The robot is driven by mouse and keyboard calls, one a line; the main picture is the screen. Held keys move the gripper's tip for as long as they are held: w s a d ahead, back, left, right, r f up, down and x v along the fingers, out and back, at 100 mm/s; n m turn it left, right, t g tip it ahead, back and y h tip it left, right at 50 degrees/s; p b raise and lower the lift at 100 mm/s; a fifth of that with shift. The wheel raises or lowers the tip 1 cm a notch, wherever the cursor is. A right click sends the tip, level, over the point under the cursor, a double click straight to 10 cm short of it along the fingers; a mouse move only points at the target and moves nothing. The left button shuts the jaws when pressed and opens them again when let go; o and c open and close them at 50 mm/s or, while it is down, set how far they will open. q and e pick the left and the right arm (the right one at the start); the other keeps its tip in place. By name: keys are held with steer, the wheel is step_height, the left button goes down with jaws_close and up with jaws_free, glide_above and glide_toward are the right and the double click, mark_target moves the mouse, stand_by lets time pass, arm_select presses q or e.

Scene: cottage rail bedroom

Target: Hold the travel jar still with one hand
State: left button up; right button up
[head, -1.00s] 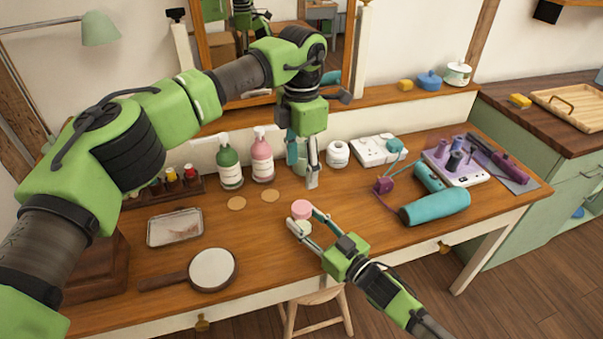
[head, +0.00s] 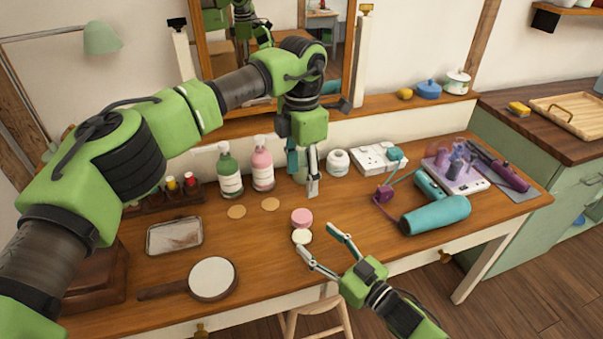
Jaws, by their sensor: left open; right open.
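A small round pink jar (head: 302,217) stands on the wooden table near its front middle. A small cream round piece (head: 301,237) is just in front of it; I cannot tell whether this is a second jar or a lid. A white jar with a pale top (head: 337,162) stands further back. The frames do not show which is the travel jar. My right gripper (head: 316,239) is open and empty, its fingers spread just right of and in front of the cream piece. My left gripper (head: 303,178) points down, open and empty, behind the pink jar.
Green (head: 229,173) and pink (head: 262,166) pump bottles stand left of my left gripper. A teal hair dryer (head: 435,214) lies to the right. A hand mirror (head: 212,278) and a tray (head: 174,235) lie left. The table between mirror and small jars is clear.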

steer(key=v, duration=0.6)
steer(key=shift+s+d, duration=0.25)
steer(key=shift+s, duration=0.05)
